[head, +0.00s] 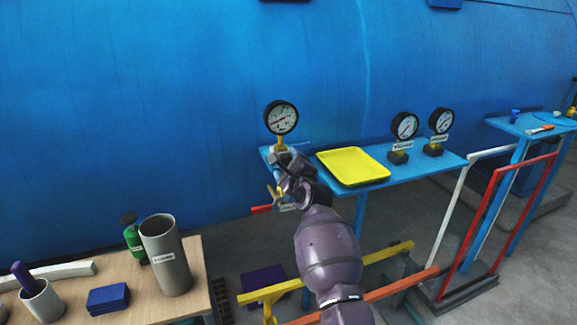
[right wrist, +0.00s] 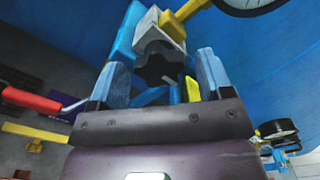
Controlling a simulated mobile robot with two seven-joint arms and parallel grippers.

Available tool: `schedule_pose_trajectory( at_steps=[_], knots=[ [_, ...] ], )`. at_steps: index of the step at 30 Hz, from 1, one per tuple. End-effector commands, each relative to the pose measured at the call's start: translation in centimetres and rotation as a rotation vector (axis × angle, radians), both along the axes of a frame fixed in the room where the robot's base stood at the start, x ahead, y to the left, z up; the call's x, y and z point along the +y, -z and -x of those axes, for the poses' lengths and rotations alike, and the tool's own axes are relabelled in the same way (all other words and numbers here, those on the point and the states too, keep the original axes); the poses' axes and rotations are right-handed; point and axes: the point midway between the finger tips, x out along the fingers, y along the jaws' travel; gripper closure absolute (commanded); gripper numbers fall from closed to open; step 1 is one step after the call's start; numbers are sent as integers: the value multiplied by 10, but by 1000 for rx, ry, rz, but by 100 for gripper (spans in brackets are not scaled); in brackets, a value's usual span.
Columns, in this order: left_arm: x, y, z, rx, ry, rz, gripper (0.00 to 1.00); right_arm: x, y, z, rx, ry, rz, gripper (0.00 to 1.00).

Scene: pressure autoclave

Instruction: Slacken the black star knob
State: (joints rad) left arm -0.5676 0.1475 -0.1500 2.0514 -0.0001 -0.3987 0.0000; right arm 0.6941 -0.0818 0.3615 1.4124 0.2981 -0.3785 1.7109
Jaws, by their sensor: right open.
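The black star knob (right wrist: 157,63) shows in the right wrist view, on a pale grey block (right wrist: 160,32) with yellow fittings. My right gripper (right wrist: 163,66) is open, with one blue-grey finger on each side of the knob. The fingers look apart from the knob, though I cannot tell how deep they reach around it. In the head view my right gripper (head: 283,180) is just below the tall pressure gauge (head: 281,118) at the left end of the blue shelf, and it hides the knob. My left gripper is not in view.
A yellow tray (head: 352,166) and two smaller gauges (head: 404,126) (head: 441,121) stand on the blue shelf (head: 448,160). A red handle (right wrist: 30,98) sticks out left of my gripper. Red and yellow rails are below. A wooden table (head: 200,270) with a grey cylinder (head: 168,258) is at left.

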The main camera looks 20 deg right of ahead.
Motion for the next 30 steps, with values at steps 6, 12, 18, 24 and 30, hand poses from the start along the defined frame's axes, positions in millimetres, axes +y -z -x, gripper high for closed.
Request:
schedule_pose_trajectory(
  at_steps=[6,12,18,24,30],
  knots=[
    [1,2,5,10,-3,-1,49,0,0,0,0,0,0,58],
    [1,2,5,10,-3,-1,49,0,0,0,0,0,1,76],
    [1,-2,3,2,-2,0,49,0,-1,0,-2,1,30,76],
    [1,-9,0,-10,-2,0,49,-1,-2,0,-4,1,126,76],
    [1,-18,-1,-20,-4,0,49,0,-4,0,-11,0,291,76]
  ],
)
